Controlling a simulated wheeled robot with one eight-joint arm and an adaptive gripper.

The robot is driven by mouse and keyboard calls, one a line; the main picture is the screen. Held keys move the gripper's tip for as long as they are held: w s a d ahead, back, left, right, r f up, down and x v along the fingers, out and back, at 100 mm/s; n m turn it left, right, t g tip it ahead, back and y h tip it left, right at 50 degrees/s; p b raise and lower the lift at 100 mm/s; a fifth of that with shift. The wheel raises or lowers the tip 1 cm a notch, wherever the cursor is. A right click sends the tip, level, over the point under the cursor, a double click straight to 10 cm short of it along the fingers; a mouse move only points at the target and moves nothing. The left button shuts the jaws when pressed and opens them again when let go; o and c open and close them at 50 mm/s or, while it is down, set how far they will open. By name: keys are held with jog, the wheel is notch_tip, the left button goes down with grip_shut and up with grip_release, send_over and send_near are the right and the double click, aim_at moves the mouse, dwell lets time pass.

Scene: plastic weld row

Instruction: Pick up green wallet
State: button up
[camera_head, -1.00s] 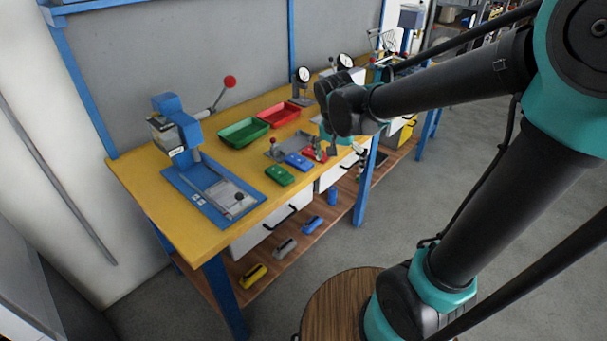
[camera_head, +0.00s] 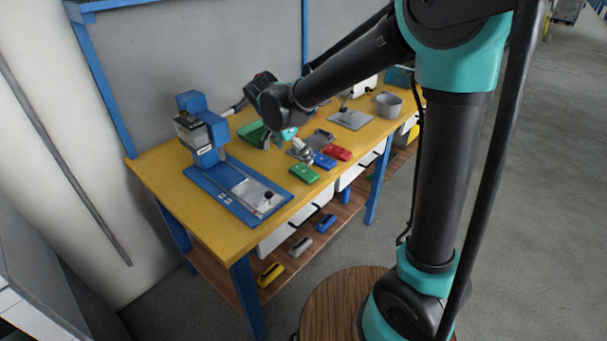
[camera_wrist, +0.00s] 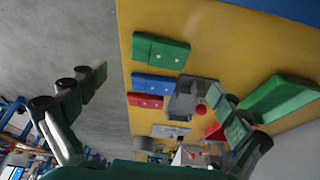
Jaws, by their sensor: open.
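The green wallet (camera_head: 304,174) lies flat on the yellow workbench top (camera_head: 235,235), near its front edge. The wallet is unobstructed in both views.
A blue wallet (camera_head: 324,160) and a red wallet (camera_head: 338,152) lie beside the green one. A blue press (camera_head: 202,132) stands left. A green bin (camera_head: 250,133) sits behind, partly covered by my arm. More wallet-like items, including a yellow one (camera_head: 270,274), lie on the lower shelf.

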aim_at(304, 171)
jog(key=shift+x, duration=4.35)
jog(key=shift+d, duration=0.15)
jog(key=c, duration=1)
jog(key=shift+r, duration=0.15)
notch_tip(304, 171, up, 20)
